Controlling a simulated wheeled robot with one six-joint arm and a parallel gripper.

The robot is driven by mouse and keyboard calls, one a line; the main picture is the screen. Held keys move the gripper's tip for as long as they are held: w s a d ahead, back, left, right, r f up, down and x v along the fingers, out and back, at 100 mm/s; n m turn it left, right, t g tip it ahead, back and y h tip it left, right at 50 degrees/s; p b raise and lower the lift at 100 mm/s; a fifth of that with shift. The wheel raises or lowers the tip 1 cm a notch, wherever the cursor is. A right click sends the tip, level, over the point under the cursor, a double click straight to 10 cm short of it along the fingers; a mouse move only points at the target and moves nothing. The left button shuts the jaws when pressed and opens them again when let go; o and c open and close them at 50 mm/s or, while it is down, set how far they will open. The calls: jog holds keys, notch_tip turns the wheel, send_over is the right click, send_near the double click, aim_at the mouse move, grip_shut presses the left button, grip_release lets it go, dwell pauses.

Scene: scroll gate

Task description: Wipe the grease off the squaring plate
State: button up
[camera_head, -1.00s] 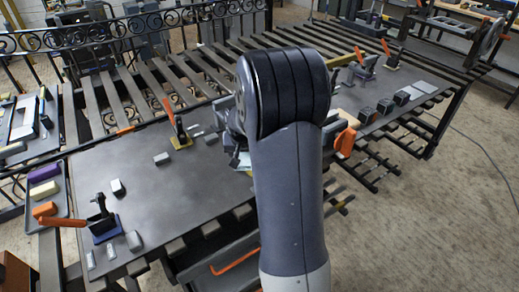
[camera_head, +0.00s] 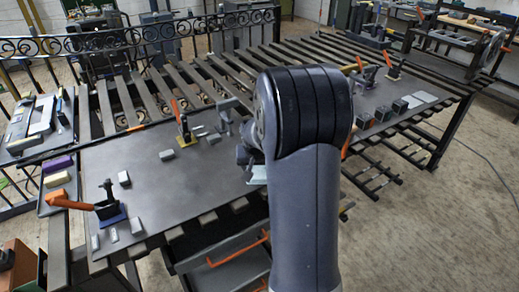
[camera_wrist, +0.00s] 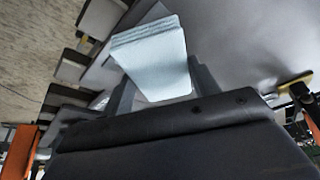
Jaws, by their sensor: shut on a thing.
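The squaring plate appears to be the wide, dark grey plate (camera_head: 165,200) left of my arm; it also shows in the wrist view (camera_wrist: 245,40). Soft darker and lighter shading lies on it, but I cannot tell grease from shadow. My gripper (camera_wrist: 162,86) is shut on a folded pale blue cloth (camera_wrist: 155,50), layered at its far edge. The cloth (camera_head: 258,175) shows in the head view beside my arm, near the plate's right end. My arm hides much of the gripper, and I cannot tell whether the cloth touches the plate.
An orange-handled clamp (camera_head: 108,208) stands at the plate's front left, another (camera_head: 184,125) at its back edge. Small grey blocks (camera_head: 124,179) lie on the plate. A tray with coloured blocks (camera_head: 58,180) is at left. Dark blocks (camera_head: 383,110) stand right of my arm.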

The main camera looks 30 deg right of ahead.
jog(key=r, duration=0.1)
jog(key=r+p, duration=0.1)
jog(key=r, duration=0.1)
jog(key=shift+w, duration=0.3)
jog(key=shift+r+p, duration=1.65)
jog(key=shift+r, duration=0.85)
jog(key=shift+s+f, duration=0.1)
